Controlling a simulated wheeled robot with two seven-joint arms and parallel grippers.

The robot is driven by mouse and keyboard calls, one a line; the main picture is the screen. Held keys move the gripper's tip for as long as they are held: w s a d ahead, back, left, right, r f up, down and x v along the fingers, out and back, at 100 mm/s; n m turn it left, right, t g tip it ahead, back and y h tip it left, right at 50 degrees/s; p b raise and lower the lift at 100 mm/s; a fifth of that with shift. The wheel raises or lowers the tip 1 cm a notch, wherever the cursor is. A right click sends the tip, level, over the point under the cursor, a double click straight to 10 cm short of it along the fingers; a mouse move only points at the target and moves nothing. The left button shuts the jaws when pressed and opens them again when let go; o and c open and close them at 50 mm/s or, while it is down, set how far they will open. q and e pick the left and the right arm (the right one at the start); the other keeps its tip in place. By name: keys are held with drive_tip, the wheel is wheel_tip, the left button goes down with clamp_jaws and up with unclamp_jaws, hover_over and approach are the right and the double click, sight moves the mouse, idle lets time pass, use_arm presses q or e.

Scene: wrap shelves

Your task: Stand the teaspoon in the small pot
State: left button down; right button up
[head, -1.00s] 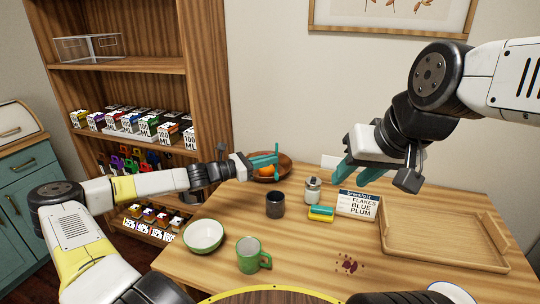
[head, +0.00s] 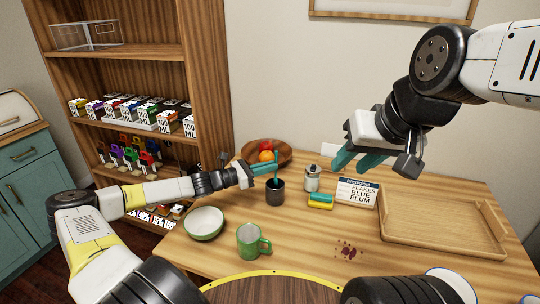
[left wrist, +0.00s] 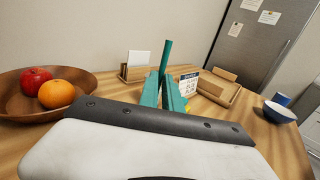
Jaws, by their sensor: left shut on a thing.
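The small pot (head: 275,193) is a dark grey cup standing upright on the table in the head view. My left gripper (head: 265,168) is just above it, shut on the teal teaspoon (head: 277,158). The teaspoon is about upright, and its lower end is at the pot's mouth; I cannot tell how deep it reaches. In the left wrist view the teaspoon's handle (left wrist: 167,54) rises above the teal fingers (left wrist: 162,94), and the pot is hidden. My right gripper (head: 357,160) is open and empty, high over the table's back.
A green mug (head: 249,243) and a white-green bowl (head: 204,223) stand in front. A fruit bowl (head: 285,153) is behind.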

use_arm(q)
drive_tip(key=shift+f, duration=1.9)
drive_tip(key=c, duration=1.5)
unclamp_jaws()
drive_tip(key=shift+v, duration=3.9)
